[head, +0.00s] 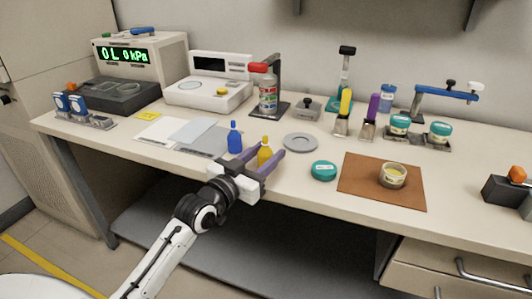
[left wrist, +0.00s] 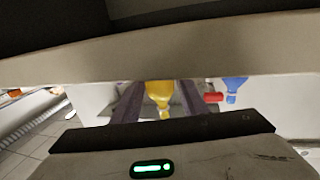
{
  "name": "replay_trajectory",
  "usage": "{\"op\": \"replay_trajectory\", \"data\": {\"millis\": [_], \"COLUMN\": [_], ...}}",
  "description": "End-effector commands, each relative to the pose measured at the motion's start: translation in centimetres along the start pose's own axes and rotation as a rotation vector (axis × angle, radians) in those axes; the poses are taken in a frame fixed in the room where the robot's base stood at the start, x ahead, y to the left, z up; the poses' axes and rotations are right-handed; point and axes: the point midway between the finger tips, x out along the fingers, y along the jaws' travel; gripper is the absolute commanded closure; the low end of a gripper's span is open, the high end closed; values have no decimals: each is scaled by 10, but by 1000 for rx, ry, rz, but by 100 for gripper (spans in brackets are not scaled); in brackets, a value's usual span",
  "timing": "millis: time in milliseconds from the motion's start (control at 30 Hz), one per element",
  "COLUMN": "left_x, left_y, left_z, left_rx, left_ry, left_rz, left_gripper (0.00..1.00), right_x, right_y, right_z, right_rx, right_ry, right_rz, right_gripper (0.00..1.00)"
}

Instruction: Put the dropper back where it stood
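The likely dropper is a small yellow bottle (head: 265,155) with a narrow tip, near the table's front edge. It also shows upside down in the left wrist view (left wrist: 158,92). My left gripper (head: 271,150) is open, with one purple finger on each side of the yellow bottle. A small gap shows between the bottle and the right-hand finger. The bottle's base is hidden, so I cannot tell whether it rests on the table. A similar blue bottle (head: 234,139) stands just left of the fingers and also shows in the left wrist view (left wrist: 235,87). My right gripper is not in view.
Grey sheets (head: 205,136) lie left of the bottles. A grey round dish (head: 300,142) lies behind and right of the gripper. A teal lid (head: 323,171) and a brown mat (head: 365,196) with an open jar (head: 393,175) are farther right. Instruments line the back.

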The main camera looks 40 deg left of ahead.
Motion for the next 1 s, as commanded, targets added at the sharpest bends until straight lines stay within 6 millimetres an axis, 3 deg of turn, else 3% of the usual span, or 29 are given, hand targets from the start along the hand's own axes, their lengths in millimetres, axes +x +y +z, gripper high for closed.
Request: {"op": "replay_trajectory", "data": {"millis": [467, 1000], "left_x": [-7, -105], "left_y": [0, 0], "left_z": [-3, -2], "left_rx": [1, 1], "left_ry": [-2, -4], "left_rz": [0, 1], "left_gripper": [51, 51], "right_x": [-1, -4], "right_y": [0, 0], "right_z": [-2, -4], "right_rx": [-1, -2], "right_ry": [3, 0], "right_rz": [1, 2], "right_gripper": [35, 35]}}
